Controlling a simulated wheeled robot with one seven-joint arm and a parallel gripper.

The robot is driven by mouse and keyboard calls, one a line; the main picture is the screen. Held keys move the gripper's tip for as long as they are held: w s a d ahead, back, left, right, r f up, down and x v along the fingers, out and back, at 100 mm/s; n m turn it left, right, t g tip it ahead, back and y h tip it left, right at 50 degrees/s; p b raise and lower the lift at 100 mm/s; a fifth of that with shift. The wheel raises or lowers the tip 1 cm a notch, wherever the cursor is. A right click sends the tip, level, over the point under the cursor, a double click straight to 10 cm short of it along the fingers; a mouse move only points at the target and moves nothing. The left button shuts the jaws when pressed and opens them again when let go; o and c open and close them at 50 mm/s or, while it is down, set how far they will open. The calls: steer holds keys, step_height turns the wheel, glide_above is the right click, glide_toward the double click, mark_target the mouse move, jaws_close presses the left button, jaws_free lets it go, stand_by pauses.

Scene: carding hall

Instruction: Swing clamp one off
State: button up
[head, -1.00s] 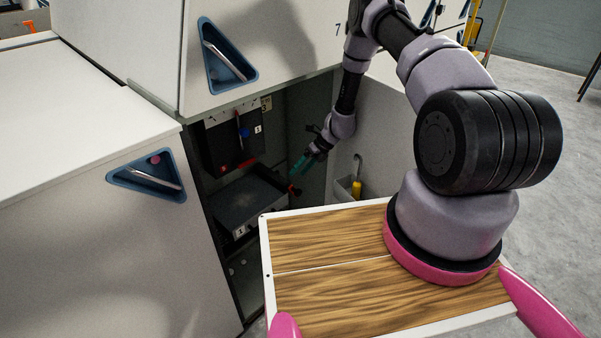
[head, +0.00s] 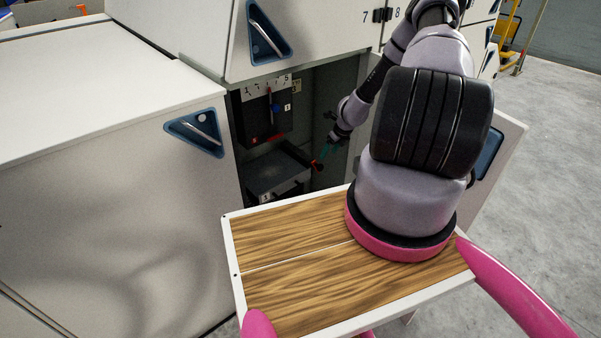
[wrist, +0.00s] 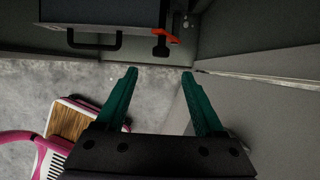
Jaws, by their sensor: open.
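A clamp with a red-orange lever (head: 317,165) sits at the right edge of the dark lower box (head: 278,172) inside the open cabinet. In the wrist view the clamp's orange lever (wrist: 164,34) and black stem stand beside the box's right corner, just beyond my fingertips. My gripper (head: 325,150) is inside the cabinet opening, close to that clamp. In the wrist view my gripper (wrist: 160,71) has its teal fingers apart with nothing between them. A small label on the lower box seems to read 1, but I cannot tell for sure which clamp it names.
A dark upper panel (head: 265,118) carries a blue knob and red parts. The open cabinet door (head: 505,150) stands at the right. Cabinet walls (wrist: 250,60) lie close to my gripper's right. A black handle (wrist: 95,42) juts from the box's front. Grey floor is clear at right.

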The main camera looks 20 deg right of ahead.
mark_target(321, 165)
steer(key=x, duration=1)
steer(key=shift+w+a+f, duration=0.1)
steer(key=shift+w+f, duration=0.1)
jaws_close()
stand_by(1.2)
